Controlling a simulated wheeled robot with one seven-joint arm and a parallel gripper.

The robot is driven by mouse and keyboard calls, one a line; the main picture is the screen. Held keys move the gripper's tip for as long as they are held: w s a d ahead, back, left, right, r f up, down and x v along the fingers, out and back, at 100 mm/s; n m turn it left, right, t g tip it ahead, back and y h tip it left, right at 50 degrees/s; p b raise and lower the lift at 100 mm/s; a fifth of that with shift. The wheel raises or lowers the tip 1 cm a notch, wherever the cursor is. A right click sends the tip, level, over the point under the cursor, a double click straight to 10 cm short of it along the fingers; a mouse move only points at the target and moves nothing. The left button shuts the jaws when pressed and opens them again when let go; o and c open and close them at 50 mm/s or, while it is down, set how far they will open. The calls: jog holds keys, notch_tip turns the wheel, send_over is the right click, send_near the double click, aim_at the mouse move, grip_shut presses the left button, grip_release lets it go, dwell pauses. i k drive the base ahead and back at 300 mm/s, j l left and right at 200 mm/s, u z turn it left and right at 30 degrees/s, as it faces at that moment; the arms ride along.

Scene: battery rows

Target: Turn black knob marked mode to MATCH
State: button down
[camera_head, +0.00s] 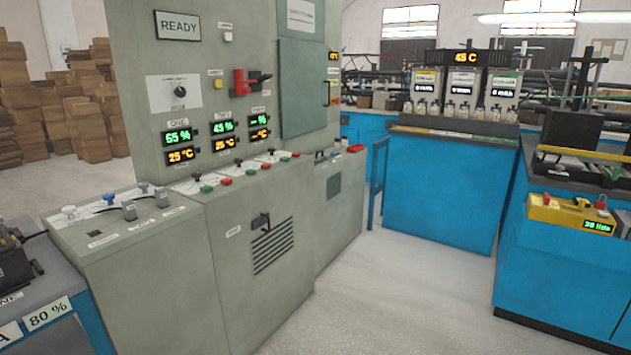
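A small black knob (180,92) sits on a white plate (160,101) on the upright front of the grey cabinet (203,20), below the READY display (178,26). The plate's markings are too small to read, so I cannot tell the knob's setting or confirm that it is the one marked mode. My gripper is not in view.
Right of the knob is a red-and-black switch (246,84); green and orange readouts (178,137) are below. A grey console with levers (123,213) juts out in front. The pale floor (385,295) is clear between the cabinet and blue benches (440,195).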

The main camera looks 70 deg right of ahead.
aim_at(179, 92)
jog(key=l+z, duration=0.15)
jog(key=z, duration=0.3)
jog(key=i+l+z, duration=0.1)
jog(key=z, duration=0.35)
jog(key=i+l+z, duration=0.1)
jog(key=z, duration=0.35)
jog(key=i+z, duration=0.15)
jog(key=z, duration=0.35)
jog(key=i+l, duration=0.15)
jog(key=i, duration=0.4)
jog(key=i+l, duration=0.15)
jog(key=l, duration=0.2)
jog(key=i+l, duration=0.35)
jog(key=l, duration=0.3)
jog(key=i+l, duration=0.15)
jog(key=l, duration=0.15)
